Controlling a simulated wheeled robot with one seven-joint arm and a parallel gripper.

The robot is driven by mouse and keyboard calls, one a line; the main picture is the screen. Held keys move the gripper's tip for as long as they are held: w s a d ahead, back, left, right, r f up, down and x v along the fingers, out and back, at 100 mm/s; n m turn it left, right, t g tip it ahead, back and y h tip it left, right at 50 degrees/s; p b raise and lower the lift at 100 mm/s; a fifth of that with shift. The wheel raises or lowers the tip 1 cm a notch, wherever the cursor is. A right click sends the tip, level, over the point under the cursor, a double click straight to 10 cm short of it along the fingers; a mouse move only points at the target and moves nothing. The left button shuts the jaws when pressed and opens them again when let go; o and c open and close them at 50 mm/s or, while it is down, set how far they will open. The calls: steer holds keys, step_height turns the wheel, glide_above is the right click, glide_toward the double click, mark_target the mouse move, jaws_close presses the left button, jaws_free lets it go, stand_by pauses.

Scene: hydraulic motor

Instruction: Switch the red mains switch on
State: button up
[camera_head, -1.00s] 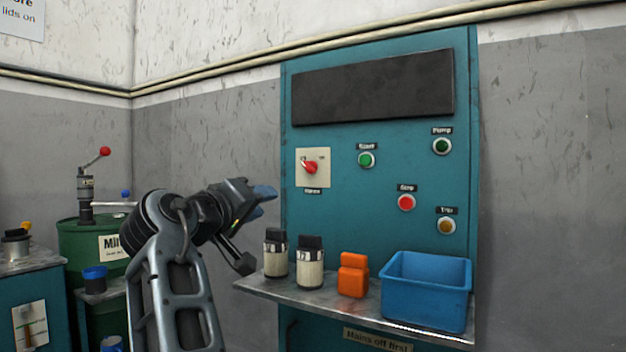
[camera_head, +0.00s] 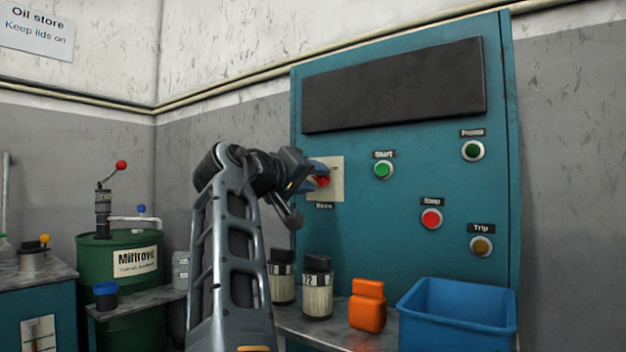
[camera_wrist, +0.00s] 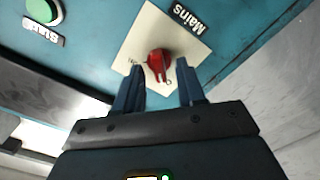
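The red mains switch (camera_head: 323,181) is a rotary knob on a cream plate (camera_head: 338,178) on the teal cabinet, above a "Mains" label. My gripper (camera_head: 316,174) is at the plate and partly covers the switch in the head view. In the wrist view, the two blue fingers of my gripper (camera_wrist: 161,68) are apart. The red switch (camera_wrist: 158,60) lies between and slightly beyond their tips, with gaps on both sides. Its narrow grip points towards the gripper, near small marks on the plate. I cannot tell clearly which mark it points at.
The cabinet carries a green Start button (camera_head: 383,169), a red Stop button (camera_head: 431,219) and an amber Trip button (camera_head: 481,246). Below, a shelf (camera_head: 290,322) holds two cream-and-black containers (camera_head: 317,290), an orange object (camera_head: 367,305) and a blue bin (camera_head: 460,312).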

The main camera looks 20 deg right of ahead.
steer(key=shift+w+d, duration=0.25)
steer(key=shift+d, duration=0.05)
steer(key=shift+c, duration=0.3)
jaws_close()
